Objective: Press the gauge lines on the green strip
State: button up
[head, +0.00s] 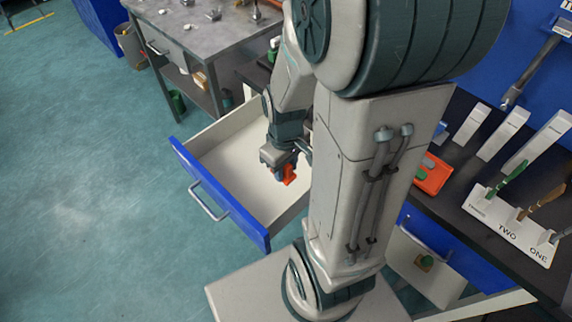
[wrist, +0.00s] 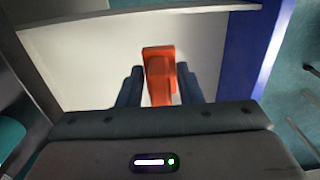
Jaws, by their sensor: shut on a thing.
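My gripper (head: 279,168) is inside the open drawer (head: 192,171), above its white floor. It is shut on an orange tool (head: 289,176), which also shows between the two dark fingers in the wrist view (wrist: 158,68). Whether the orange tool touches the drawer floor is hard to tell. On the bench at right, an orange tray (head: 433,174) holds small items, one of them green. I cannot tell which of these is the green strip.
The white holder (head: 508,232) and several pale slanted blocks (head: 497,133) stand on the dark bench. The drawer's blue front (head: 219,196) and side walls surround my gripper. A grey metal table (head: 205,40) stands behind. The floor at left is clear.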

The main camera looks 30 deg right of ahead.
notch_tip(320, 180, up, 12)
jog(key=p, duration=1)
jog(key=shift+d, duration=0.1)
dwell(1.0)
jog(key=s+d, duration=0.4)
jog(key=d, duration=0.4)
jog(key=s+d+r+p, duration=0.1)
jog(key=s+d, duration=0.4)
jog(key=d, duration=0.4)
jog(key=s+d+p, duration=0.1)
jog(key=s+d, duration=0.4)
jog(key=d, duration=0.4)
jog(key=shift+r, duration=0.15)
jog(key=shift+d, duration=0.1)
jog(key=shift+f+b, duration=2.6)
jog(key=shift+f, duration=0.45)
